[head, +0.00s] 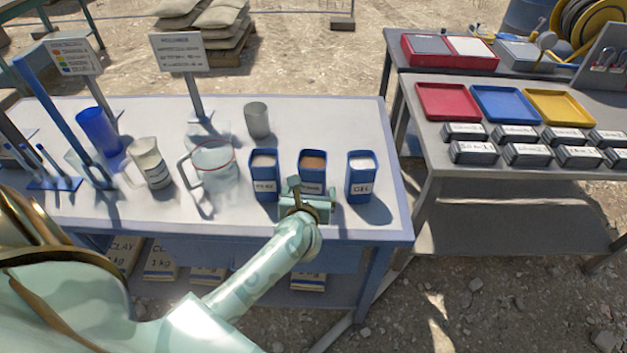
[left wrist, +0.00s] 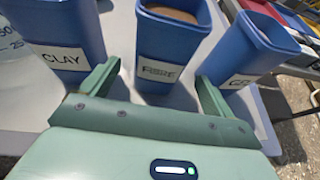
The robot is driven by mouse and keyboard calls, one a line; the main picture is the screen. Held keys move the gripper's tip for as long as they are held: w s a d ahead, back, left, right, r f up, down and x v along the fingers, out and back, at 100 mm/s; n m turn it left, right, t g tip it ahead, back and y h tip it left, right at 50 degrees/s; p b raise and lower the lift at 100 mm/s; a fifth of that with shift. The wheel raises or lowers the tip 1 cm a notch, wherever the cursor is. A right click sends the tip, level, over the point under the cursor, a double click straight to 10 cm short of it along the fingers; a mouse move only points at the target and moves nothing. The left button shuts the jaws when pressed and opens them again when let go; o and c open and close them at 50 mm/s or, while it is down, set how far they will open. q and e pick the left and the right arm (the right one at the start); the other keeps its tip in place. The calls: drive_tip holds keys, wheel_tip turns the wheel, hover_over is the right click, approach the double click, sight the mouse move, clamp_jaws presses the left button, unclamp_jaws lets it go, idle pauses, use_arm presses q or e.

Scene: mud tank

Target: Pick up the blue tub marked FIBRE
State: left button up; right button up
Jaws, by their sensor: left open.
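The blue tub marked FIBRE (head: 313,161) stands upright on the white table, the middle one of three blue tubs, with brown contents. My left gripper (head: 305,196) is in front of it and covers its lower part and some of its label in the head view. In the left wrist view the FIBRE tub (left wrist: 165,45) is straight ahead. My left gripper (left wrist: 157,72) is open there, one finger to each side of the tub's line; I cannot tell how far they reach along its sides. My right gripper is not in view.
The CLAY tub (left wrist: 62,35) stands close on the left and the GEL tub (head: 361,178) close on the right, with narrow gaps. A glass jug (head: 214,165), a grey cup (head: 257,120) and a beaker (head: 151,163) are nearby. The front table edge is close.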

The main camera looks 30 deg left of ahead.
use_arm(q)
drive_tip(key=shift+w+a+f, duration=0.25)
drive_tip(key=shift+w+a, duration=0.1)
drive_tip(key=shift+w, duration=0.25)
drive_tip(key=x, duration=0.2)
drive_tip(key=b+x, duration=0.1)
drive_tip(key=x, duration=0.2)
drive_tip(key=shift+w+r+b, duration=0.15)
drive_tip(key=shift+r+b, duration=0.05)
drive_tip(key=shift+b, duration=0.1)
drive_tip(key=shift+r, duration=0.1)
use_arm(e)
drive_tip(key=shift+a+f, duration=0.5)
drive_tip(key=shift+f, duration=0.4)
use_arm(q)
drive_tip(key=c, duration=1.3)
drive_tip(key=shift+c, duration=0.2)
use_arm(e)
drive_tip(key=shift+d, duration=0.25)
